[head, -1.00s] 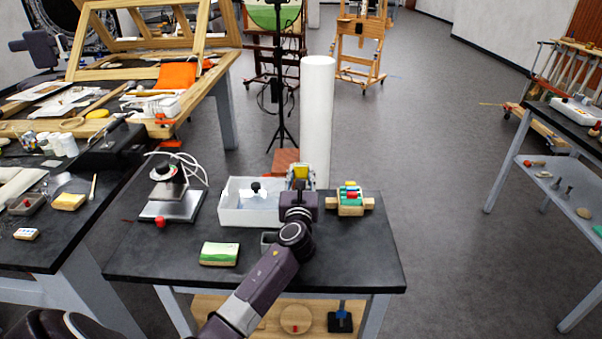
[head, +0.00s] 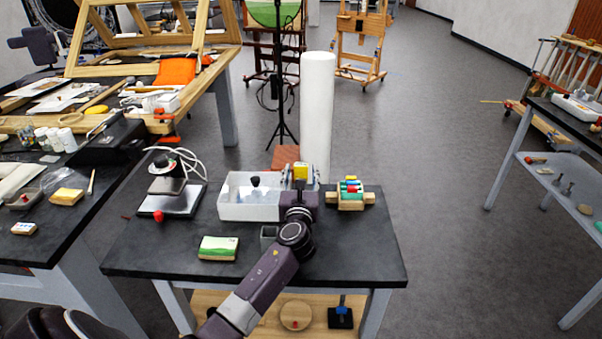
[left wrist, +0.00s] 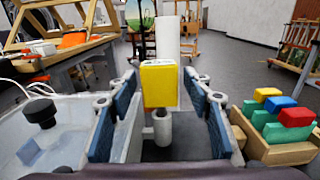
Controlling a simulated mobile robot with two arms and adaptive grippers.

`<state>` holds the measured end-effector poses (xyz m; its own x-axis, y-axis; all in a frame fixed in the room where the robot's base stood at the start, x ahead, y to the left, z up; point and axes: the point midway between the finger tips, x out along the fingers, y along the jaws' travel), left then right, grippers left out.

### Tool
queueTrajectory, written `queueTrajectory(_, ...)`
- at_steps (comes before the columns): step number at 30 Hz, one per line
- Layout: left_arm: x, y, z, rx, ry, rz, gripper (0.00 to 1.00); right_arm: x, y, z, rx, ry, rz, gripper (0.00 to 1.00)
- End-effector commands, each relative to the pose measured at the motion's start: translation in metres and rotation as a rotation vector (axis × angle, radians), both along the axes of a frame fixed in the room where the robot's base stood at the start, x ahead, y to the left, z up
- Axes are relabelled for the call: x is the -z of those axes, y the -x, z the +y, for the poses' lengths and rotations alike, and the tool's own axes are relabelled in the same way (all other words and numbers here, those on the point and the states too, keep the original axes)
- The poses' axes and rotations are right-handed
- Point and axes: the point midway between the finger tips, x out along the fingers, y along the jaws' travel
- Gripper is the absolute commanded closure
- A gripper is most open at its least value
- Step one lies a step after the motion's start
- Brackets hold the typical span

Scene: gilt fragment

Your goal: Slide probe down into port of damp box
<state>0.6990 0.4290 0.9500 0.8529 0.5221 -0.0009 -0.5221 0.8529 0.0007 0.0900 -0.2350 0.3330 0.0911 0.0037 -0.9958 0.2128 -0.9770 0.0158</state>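The damp box (head: 235,211) is a white box with a clear top and a black knob, left of my left gripper. Its near corner also shows in the left wrist view (left wrist: 70,105). I cannot make out its port for certain. A yellow block-like head on a grey cylinder, apparently the probe (left wrist: 160,85), stands upright ahead of my left gripper (left wrist: 160,92). It also shows in the head view (head: 301,172). The blue-padded fingers stand apart on both sides of it, with gaps visible. My right gripper is not in view.
A wooden crate of coloured blocks (head: 349,203) stands close on the right. A grey cup (head: 268,238) is partly hidden by my arm. The table's right front is clear.

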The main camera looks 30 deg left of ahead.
Motion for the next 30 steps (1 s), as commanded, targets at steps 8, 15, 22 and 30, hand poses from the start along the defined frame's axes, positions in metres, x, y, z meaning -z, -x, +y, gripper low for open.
queueTrajectory(8, -0.001, 0.000, 0.000, 0.000, 0.000, 0.000, 0.52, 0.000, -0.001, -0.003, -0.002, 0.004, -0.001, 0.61)
queueTrajectory(15, -0.032, 0.000, 0.000, 0.001, -0.002, -0.006, 0.52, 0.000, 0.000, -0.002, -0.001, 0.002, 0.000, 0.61)
queueTrajectory(22, -0.076, 0.000, 0.000, 0.001, -0.002, -0.005, 0.52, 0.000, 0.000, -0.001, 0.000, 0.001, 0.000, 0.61)
queueTrajectory(30, -0.100, 0.000, 0.000, -0.001, -0.001, 0.000, 0.52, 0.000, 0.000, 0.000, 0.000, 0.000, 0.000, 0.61)
